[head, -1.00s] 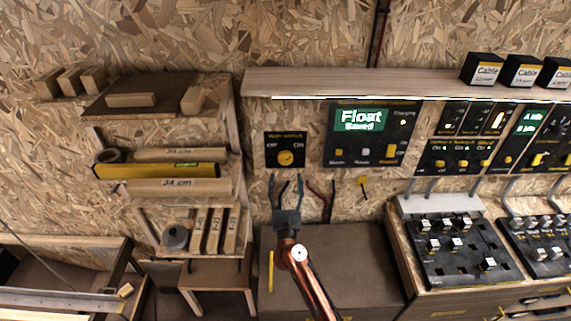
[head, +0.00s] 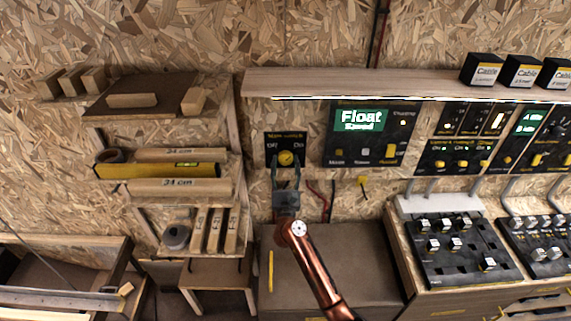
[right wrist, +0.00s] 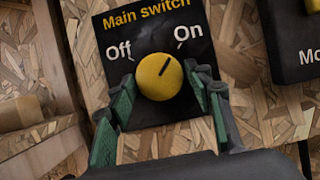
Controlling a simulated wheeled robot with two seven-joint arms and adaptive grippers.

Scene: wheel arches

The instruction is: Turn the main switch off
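The main switch is a round yellow knob (right wrist: 159,76) on a black panel (right wrist: 133,42) marked "Off" at left and "On" at right. In the right wrist view the knob's dark mark points up and right, toward "On". The knob also shows in the head view (head: 286,158). My right gripper (right wrist: 165,100) is open, with one green-padded finger at the knob's lower left and the other at its right. I cannot tell whether the pads touch it. In the head view the right gripper (head: 286,175) reaches up to the panel from below. My left gripper is not in view.
A charger panel (head: 372,135) reading "Float" is right of the switch, under a wooden shelf (head: 350,83). Red and black cables (head: 322,200) hang below. A shelf unit with a yellow level (head: 160,171) stands at left. A brown cabinet (head: 330,255) is below.

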